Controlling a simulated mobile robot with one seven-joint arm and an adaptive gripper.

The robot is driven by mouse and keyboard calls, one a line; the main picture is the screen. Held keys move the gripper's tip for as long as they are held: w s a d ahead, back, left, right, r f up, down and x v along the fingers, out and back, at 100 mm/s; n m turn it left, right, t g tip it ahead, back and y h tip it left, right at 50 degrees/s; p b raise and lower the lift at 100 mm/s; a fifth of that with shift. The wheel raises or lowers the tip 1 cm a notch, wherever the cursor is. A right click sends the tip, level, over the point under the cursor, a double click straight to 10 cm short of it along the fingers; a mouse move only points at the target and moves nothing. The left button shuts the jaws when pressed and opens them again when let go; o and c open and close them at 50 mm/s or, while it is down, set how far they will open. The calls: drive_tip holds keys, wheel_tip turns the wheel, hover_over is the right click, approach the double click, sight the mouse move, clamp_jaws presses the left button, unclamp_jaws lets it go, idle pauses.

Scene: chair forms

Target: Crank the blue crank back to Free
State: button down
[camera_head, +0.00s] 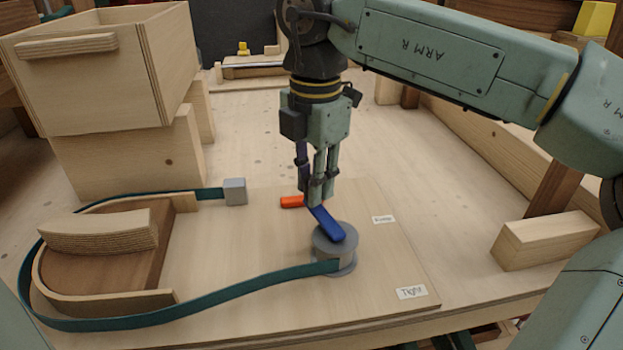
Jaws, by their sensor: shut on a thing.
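The blue crank (328,225) sits on top of a grey drum (334,252) on the wooden board, its arm reaching up and to the left from the drum. My gripper (315,198) points down at the outer end of the crank and is shut on it; the fingers hide the held part. A dark green strap (220,299) runs from the drum around a curved wooden form (100,262) to a grey block (235,191). A label reading "Tight" (411,292) lies right of and nearer than the drum. Another label (383,219), too small to read, lies farther back.
An orange-red piece (292,202) lies just behind and left of my gripper. A wooden box (107,77) stands on blocks at the back left. A wooden block (545,241) stands at the right. The bench behind the board (250,130) is mostly clear.

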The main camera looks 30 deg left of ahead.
drive_tip(key=c, duration=1.4)
unclamp_jaws()
drive_tip(key=shift+o, duration=0.2)
drive_tip(key=shift+r, duration=0.1)
wheel_tip(320, 180, up, 7)
drive_tip(key=shift+f, duration=0.1)
drive_tip(key=shift+d+r, duration=0.1)
drive_tip(key=shift+r, duration=0.15)
